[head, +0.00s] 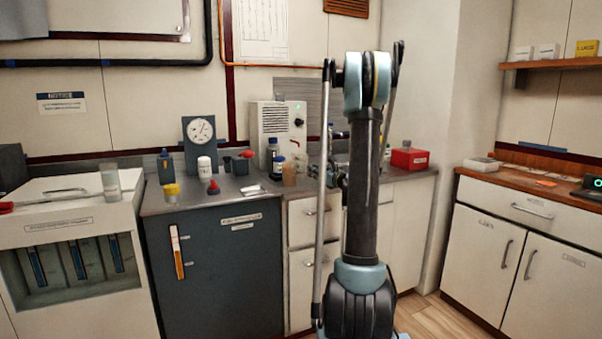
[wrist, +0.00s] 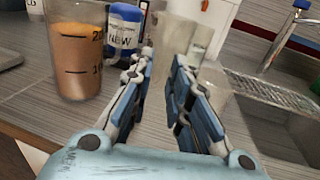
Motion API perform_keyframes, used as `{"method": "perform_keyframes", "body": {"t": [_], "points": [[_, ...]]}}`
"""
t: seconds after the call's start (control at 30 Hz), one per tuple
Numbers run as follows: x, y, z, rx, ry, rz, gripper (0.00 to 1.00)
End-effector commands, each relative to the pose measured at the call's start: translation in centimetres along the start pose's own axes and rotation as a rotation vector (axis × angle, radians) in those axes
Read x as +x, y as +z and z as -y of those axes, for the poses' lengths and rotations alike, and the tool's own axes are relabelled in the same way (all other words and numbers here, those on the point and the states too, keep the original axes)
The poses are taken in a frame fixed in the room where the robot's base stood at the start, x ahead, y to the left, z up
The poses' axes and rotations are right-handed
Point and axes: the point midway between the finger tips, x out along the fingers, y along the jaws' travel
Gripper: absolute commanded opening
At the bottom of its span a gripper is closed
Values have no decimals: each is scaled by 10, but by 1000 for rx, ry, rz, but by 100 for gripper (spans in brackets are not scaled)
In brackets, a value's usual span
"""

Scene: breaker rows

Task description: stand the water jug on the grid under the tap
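In the wrist view a pale translucent vessel (wrist: 201,32), apparently the water jug, stands on the counter just beyond my fingers. My gripper (wrist: 164,64) has its two fingers apart, with a gap between them. The right finger overlaps the jug in the picture; I cannot tell whether they touch. The metal grid (wrist: 272,90) lies to the right along the sink. A blue-topped tap (wrist: 287,32) shows at the upper right.
A beaker of orange-brown liquid (wrist: 77,50) and a blue bottle (wrist: 124,30) stand close left of my fingers. A red box (head: 409,158) sits at the counter's right end. Several bottles and a gauge (head: 201,131) stand further left.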

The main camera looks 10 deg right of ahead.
Motion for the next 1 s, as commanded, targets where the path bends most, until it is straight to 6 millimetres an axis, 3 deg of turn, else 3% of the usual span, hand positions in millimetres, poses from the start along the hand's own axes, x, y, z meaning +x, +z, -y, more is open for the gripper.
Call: {"method": "perform_keyframes", "body": {"t": [0.23, 0.43, 0.47, 0.53, 1.0], "points": [[29, 0, 0, 0, 1, 0, 18], [30, 0, 0, 0, 0, 0, 18], [30, 0, 0, 0, 0, 0, 15], [30, 0, 0, 0, 0, 0, 0], [30, 3, 0, 0, 0, 0, 0]]}}
